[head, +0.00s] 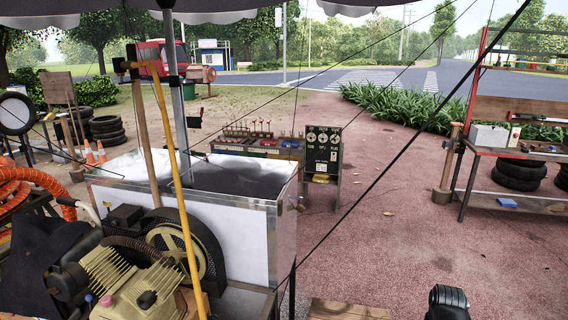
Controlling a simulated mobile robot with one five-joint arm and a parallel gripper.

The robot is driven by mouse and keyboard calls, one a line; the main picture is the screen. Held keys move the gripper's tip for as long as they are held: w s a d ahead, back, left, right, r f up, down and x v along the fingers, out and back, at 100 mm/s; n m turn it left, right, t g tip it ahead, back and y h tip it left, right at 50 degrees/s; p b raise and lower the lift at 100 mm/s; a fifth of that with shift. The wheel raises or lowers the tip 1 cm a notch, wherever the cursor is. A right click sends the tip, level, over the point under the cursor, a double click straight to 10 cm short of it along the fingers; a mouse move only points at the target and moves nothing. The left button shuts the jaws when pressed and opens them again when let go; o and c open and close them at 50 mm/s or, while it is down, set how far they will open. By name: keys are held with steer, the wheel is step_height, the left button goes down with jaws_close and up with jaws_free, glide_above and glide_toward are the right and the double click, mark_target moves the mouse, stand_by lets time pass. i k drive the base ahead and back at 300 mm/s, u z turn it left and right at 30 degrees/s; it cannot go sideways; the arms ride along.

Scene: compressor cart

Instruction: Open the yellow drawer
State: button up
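I see no yellow drawer that I can make out in the head view. The compressor cart shows a white metal box (235,225) with an open top, and a compressor with a dark flywheel (178,243) in front of it. A yellow bar (178,190) slants down across the cart, but it is not a drawer. A dark rounded part, which looks like a piece of my arm, rises at the bottom edge right of centre. My gripper's fingers do not show.
A metal shelf bench (515,202) stands at the right, with tyres (518,175) on it. A low rack of coloured boxes (262,145) and a black panel (322,152) stand behind the cart. A wooden board (348,310) lies at the bottom. Reddish paving (430,250) is mostly clear.

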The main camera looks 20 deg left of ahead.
mark_target(270, 155)
steer(key=z, duration=0.5)
steer(key=k, duration=0.6)
steer(key=z, duration=0.65)
steer(key=k, duration=0.85)
steer(key=z, duration=0.6)
steer(key=i, duration=1.7)
steer(key=u, duration=0.75)
steer(key=i, duration=2.45)
steer(key=u, duration=0.55)
steer(key=i, duration=2.2)
steer(key=u, duration=0.55)
steer(key=i, duration=2.05)
steer(key=u, duration=1)
steer(key=i, duration=1.7)
steer(key=u, duration=2.05)
steer(key=i, duration=1.85)
steer(key=u, duration=0.85)
